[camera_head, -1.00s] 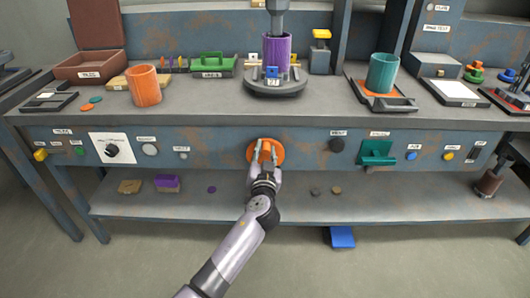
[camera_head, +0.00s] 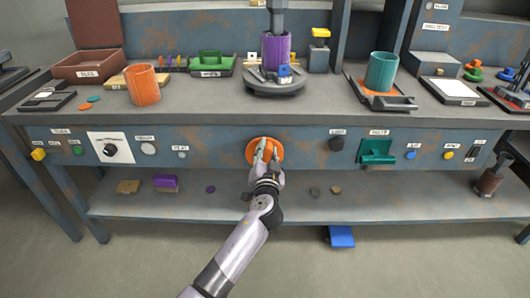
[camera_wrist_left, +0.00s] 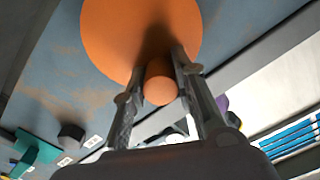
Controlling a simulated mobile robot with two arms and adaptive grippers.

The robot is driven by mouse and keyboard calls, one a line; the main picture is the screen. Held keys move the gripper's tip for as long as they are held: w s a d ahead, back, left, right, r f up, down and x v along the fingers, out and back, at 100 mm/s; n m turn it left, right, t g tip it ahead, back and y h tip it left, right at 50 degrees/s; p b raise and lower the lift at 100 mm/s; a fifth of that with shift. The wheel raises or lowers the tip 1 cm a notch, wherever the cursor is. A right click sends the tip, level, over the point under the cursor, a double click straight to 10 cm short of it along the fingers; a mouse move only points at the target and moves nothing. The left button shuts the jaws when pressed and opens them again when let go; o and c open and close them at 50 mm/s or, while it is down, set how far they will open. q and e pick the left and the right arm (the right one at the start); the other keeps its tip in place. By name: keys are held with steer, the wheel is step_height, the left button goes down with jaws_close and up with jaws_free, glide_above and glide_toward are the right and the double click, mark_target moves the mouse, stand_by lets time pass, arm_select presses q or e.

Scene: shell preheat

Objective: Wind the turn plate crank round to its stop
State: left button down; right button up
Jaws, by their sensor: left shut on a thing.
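The orange turn plate crank (camera_head: 251,152) is a round disc on the front panel of the bench, with a knob on it. My left gripper (camera_head: 266,158) is shut on the knob, in front of the disc. In the left wrist view the orange crank disc (camera_wrist_left: 135,35) fills the top, and the round orange crank knob (camera_wrist_left: 160,88) sits between the two fingers of my left gripper (camera_wrist_left: 165,85). Above, a purple cylinder (camera_head: 276,50) stands on the round grey turn plate (camera_head: 275,90), with a blue block (camera_head: 284,71) at its front. My right gripper is not in view.
On the same panel are a white-plated dial (camera_head: 111,149), a dark knob (camera_head: 336,144) and a teal handle (camera_head: 377,151). An orange cup (camera_head: 144,85) and a teal cup (camera_head: 382,72) stand on the bench top. The lower shelf (camera_head: 300,205) holds small pieces.

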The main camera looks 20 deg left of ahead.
arm_select(q)
steer(key=shift+d+f+m, duration=0.1)
steer(key=shift+d+m, duration=0.1)
steer(key=shift+m, duration=0.3)
steer(key=m, duration=0.2)
steer(key=shift+w+d+f+m, duration=0.15)
steer(key=shift+d+m, duration=0.25)
steer(key=shift+w+d+f+m, duration=0.1)
steer(key=shift+d+f+m, duration=0.35)
steer(key=shift+m, duration=1.5)
steer(key=shift+w+d+f+m, duration=0.15)
steer(key=shift+f+m, duration=0.55)
steer(key=shift+m, duration=1.2)
steer(key=shift+s+d+f+m, duration=0.1)
steer(key=shift+d+f+m, duration=0.35)
steer(key=shift+m, duration=1.5)
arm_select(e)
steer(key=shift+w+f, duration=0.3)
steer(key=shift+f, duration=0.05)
arm_select(q)
steer(key=shift+a+f, duration=0.1)
steer(key=shift+a, duration=0.05)
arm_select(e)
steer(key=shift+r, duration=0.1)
arm_select(q)
steer(key=c, duration=1.3)
jaws_free()
steer(key=shift+w, duration=0.1)
